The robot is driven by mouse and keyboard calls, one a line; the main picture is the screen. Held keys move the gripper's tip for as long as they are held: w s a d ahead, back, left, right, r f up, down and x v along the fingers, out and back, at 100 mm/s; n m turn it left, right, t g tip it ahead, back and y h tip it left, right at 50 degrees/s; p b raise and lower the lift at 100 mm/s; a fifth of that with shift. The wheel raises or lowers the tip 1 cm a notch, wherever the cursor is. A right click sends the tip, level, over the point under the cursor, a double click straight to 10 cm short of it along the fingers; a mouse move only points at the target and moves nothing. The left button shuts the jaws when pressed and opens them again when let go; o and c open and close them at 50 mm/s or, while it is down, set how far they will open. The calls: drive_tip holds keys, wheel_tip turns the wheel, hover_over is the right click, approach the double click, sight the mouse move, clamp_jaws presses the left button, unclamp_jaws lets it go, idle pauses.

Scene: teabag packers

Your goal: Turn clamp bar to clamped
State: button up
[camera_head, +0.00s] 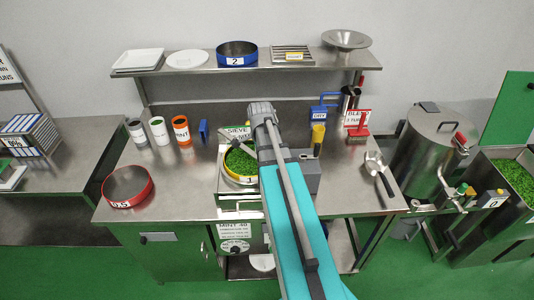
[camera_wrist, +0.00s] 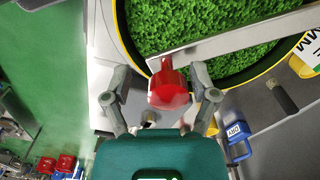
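The clamp bar (camera_wrist: 240,37) is a flat grey metal bar lying across a round yellow-rimmed sieve (camera_wrist: 121,30) filled with green leaf (camera_wrist: 180,20) in the wrist view. A red knob (camera_wrist: 168,90) is at the bar's near end. My gripper (camera_wrist: 162,82) has its fingers apart, one on each side of the knob, with a visible gap on the left. The right finger is close to the knob; contact cannot be told. In the head view the sieve's green leaf (camera_head: 240,162) shows left of my arm, which hides the knob and my fingers.
A grey block (camera_head: 307,178) and a yellow-handled tool (camera_head: 317,140) stand right of the sieve. Cans (camera_head: 158,130) and a red-rimmed sieve (camera_head: 127,187) are left.

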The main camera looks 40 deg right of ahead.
drive_tip(key=shift+w+d, duration=0.1)
drive_tip(key=shift+w, duration=0.1)
idle(0.3)
drive_tip(key=shift+a+n, duration=0.3)
drive_tip(key=shift+a, duration=0.05)
drive_tip(key=a+n, duration=0.3)
drive_tip(key=a, duration=0.1)
drive_tip(key=s+a+n, duration=0.1)
drive_tip(key=a+n, duration=0.2)
drive_tip(key=a, duration=0.2)
drive_tip(key=a+n, duration=0.4)
drive_tip(key=shift+s+a+f+b, duration=0.2)
drive_tip(key=shift+s+f+b, duration=0.1)
drive_tip(key=shift+f+b, duration=0.1)
drive_tip(key=s+a+n, duration=0.3)
drive_tip(key=a+n, duration=0.6)
drive_tip(key=a, duration=0.1)
drive_tip(key=shift+s+a+f+b, duration=0.2)
drive_tip(key=shift+s+f+b, duration=0.05)
drive_tip(key=shift+f+b, duration=0.05)
